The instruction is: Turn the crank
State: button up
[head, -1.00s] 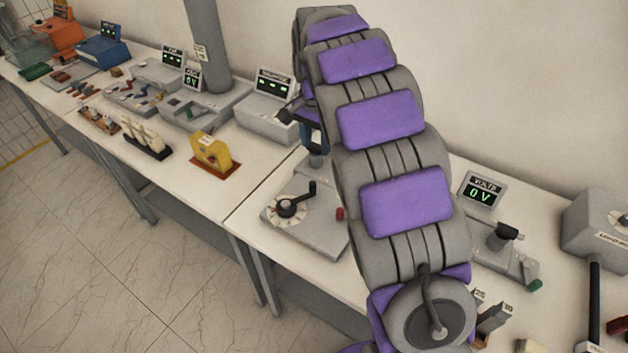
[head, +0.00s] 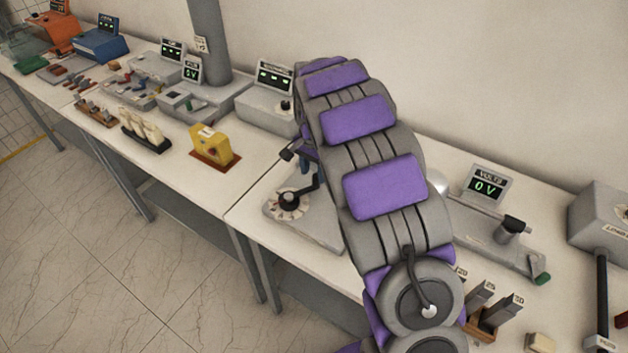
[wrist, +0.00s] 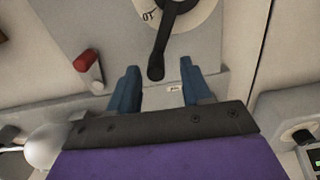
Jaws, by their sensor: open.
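The black crank (head: 302,192) sits on a white marked dial (head: 275,206) on a grey box (head: 308,228) at the table's edge. In the wrist view, the crank arm (wrist: 163,45) runs from the dial at the top down to a rounded end. My gripper (wrist: 158,78) is open, with a blue finger on each side of that end. The crank's tip lies around the line between the fingertips, with gaps on both sides. I cannot tell their height difference.
A red-topped lever (wrist: 86,62) stands on the box left of the fingers in the wrist view. A volt display (head: 487,187) stands on the table to the right. A yellow block (head: 211,143) and other instruments stand to the left.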

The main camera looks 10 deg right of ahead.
aim_at(316, 175)
notch_tip(316, 175, down, 2)
jog(key=shift+d+f, duration=0.15)
jog(key=shift+f, duration=0.05)
jog(key=shift+d+f, duration=0.4)
jog(key=shift+f, duration=0.05)
jog(key=shift+a, duration=0.4)
jog(key=c, duration=0.4)
jog(key=shift+d, duration=0.15)
grip_shut()
